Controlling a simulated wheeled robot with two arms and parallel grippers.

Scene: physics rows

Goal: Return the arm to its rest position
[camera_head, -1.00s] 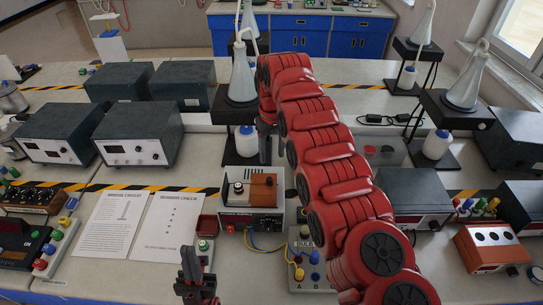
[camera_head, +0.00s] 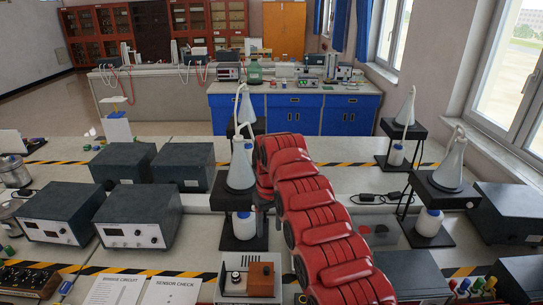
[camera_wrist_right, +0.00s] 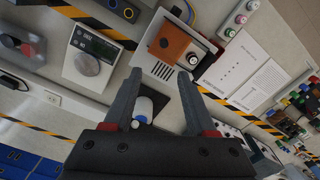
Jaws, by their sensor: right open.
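My right arm (camera_head: 320,225), with red ribbed covers, rises from the bottom right of the head view to the benches. My right gripper (camera_head: 262,218) hangs from its far end, small and partly hidden, just right of a conical flask on a black stand. In the right wrist view the two dark fingers of the right gripper (camera_wrist_right: 158,85) are spread apart with nothing held. A white bottle with a blue cap (camera_wrist_right: 142,108) shows between and beyond them, apart from any grip. My left gripper is out of view.
The conical flask (camera_head: 240,168) stands close beside the gripper, with a white bottle (camera_head: 243,225) below it. Grey instrument boxes (camera_head: 138,218) are to the left. A second flask (camera_head: 449,168) stands at the right. An orange-topped device (camera_head: 262,276) is in front.

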